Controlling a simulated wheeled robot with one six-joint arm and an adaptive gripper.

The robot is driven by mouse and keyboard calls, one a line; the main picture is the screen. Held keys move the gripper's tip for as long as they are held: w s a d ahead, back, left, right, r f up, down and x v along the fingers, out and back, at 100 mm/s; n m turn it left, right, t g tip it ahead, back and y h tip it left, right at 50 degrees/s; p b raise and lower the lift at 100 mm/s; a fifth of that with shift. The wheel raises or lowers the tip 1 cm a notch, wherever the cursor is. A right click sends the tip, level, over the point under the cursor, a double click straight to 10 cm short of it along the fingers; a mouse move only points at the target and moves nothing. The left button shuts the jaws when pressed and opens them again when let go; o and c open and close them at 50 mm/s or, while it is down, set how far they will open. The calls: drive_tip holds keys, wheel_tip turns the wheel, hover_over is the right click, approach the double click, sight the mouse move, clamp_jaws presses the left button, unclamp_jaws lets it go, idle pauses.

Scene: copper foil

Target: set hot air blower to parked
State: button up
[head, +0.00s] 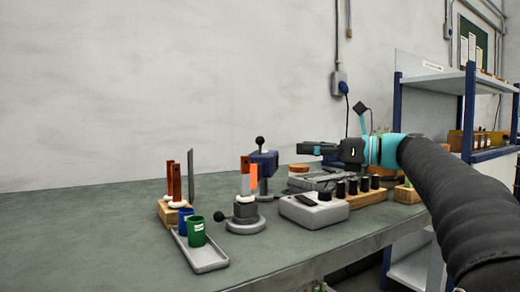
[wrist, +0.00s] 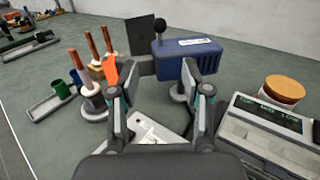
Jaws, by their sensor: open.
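A blue boxy unit with a white label, a grey front part and a black ball knob on top, which looks like the hot air blower (wrist: 190,60), stands on a grey stand in the wrist view. In the head view my gripper (head: 313,149) is above the bench, right of the blower.
A tray (head: 207,260) with cups is at front left. A grey box with a black knob (head: 313,210) and a wooden block with black pegs (head: 368,197) are at right. A grey unit with displays (wrist: 266,135) is near my gripper.

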sight(260, 146)
drive_tip(key=x, duration=1.2)
drive_tip(key=shift+w+a+f+b, duration=0.1)
drive_tip(key=shift+w+a+b, duration=0.05)
drive_tip(key=shift+a+b, duration=0.2)
drive_tip(key=shift+d, duration=0.1)
clamp_jaws()
